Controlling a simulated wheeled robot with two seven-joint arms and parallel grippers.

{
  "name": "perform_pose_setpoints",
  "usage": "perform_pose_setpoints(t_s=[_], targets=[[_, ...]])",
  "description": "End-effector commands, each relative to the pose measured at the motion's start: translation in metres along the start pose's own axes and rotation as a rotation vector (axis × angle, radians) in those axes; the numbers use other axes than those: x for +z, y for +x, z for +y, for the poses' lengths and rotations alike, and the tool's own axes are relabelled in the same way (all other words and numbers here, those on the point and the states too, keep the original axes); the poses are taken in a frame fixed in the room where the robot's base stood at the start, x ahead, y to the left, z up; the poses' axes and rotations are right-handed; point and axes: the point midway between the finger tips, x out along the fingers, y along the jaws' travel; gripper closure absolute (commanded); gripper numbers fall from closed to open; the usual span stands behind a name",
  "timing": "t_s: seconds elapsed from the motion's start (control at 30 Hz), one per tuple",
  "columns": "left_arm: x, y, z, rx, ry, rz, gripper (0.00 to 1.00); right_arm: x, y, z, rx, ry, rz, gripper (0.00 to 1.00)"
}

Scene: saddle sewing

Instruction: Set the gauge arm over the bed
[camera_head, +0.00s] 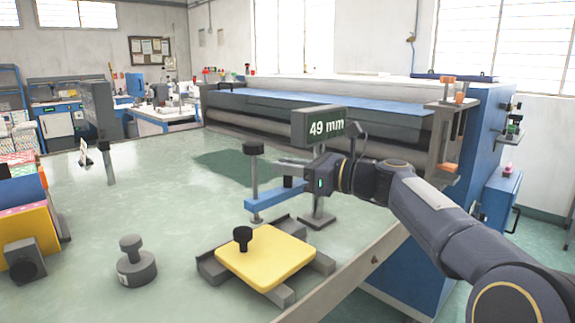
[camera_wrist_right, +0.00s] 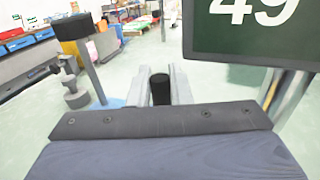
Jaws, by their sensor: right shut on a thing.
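The gauge stands behind the yellow plate, with a dark display reading 49 mm (camera_head: 320,127) that shows partly in the right wrist view (camera_wrist_right: 268,25). Its blue arm (camera_head: 264,200) reaches left from the stand and carries a black-capped post (camera_head: 254,170) at its end. My right gripper (camera_head: 290,170) is shut on a short black handle (camera_wrist_right: 160,88) on the blue arm. The yellow plate (camera_head: 280,258), with a black knob, sits on a grey frame (camera_head: 208,265), seemingly the bed. The post's foot appears just behind the plate; its exact height is unclear. My left gripper is out of view.
A grey knobbed weight (camera_head: 136,265) stands on the green table (camera_head: 175,210), left of the frame. Coloured blocks (camera_head: 35,215) stand at the left edge, and a grey stand (camera_head: 98,110) at the far left. A large blue machine (camera_head: 400,125) stands behind. The table's left-middle is clear.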

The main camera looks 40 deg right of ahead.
Motion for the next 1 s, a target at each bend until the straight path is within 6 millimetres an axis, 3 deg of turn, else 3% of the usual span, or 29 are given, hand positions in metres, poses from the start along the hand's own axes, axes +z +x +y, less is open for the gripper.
perform_pose_setpoints(t_s=[0.2, 0.23, 0.4, 0.73, 1.0], targets=[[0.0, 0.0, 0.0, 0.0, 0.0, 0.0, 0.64, -0.001, 0.0, 0.001, 0.003, 0.001, 0.002, 1.0], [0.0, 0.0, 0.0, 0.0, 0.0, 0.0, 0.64, -0.001, 0.0, 0.001, 0.003, 0.001, 0.002, 0.81], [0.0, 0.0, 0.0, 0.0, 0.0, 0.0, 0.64, -0.001, 0.0, 0.001, 0.002, 0.001, 0.002, 0.63], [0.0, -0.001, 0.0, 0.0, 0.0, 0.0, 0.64, 0.0, -0.006, 0.0, 0.0, 0.0, 0.001, 0.63], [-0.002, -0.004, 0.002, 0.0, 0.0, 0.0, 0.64, 0.0, -0.05, 0.0, -0.001, 0.001, 0.0, 0.63]])
